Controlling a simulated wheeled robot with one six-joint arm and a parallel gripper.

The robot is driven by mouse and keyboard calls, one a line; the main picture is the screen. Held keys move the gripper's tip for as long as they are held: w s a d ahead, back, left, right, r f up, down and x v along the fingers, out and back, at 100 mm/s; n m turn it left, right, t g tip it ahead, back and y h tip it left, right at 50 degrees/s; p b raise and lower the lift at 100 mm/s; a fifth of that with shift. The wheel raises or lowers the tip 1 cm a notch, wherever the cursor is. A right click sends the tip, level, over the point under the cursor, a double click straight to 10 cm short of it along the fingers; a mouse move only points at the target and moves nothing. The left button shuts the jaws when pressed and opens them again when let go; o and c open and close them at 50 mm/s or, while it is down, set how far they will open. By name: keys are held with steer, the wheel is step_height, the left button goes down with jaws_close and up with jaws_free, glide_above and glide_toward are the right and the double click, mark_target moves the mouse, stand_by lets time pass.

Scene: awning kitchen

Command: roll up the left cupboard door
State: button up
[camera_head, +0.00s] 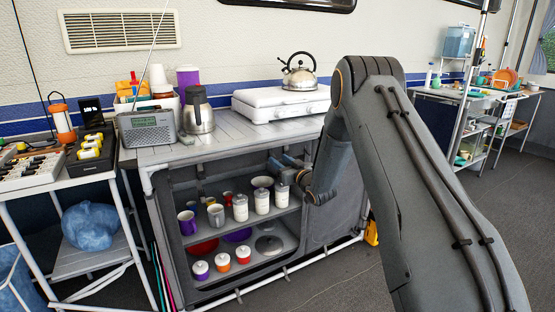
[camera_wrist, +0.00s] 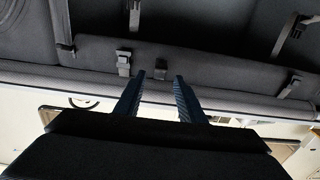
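The left cupboard (camera_head: 166,228) is a grey fabric unit under the counter. Its front is open, and mugs and jars show on its shelves. No door panel covers the opening in the head view; whether it is rolled at the top is unclear there. My gripper (camera_head: 283,163) is at the upper right of this opening, partly hidden by my arm. In the wrist view my gripper (camera_wrist: 160,77) has its two fingers apart with nothing between them. Their tips are close to a dark fabric band (camera_wrist: 210,65) with a buckle (camera_wrist: 123,62) and straps.
A kettle (camera_head: 299,73) stands on a white stove (camera_head: 280,104) on the counter, with a jug (camera_head: 199,112) and a radio (camera_head: 147,127) to the left. White jars (camera_head: 262,201) stand just below my gripper. Open floor lies in front.

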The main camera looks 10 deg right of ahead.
steer(key=v, duration=0.4)
steer(key=shift+s+d, duration=0.15)
steer(key=shift+s, duration=0.25)
steer(key=shift+r, duration=0.1)
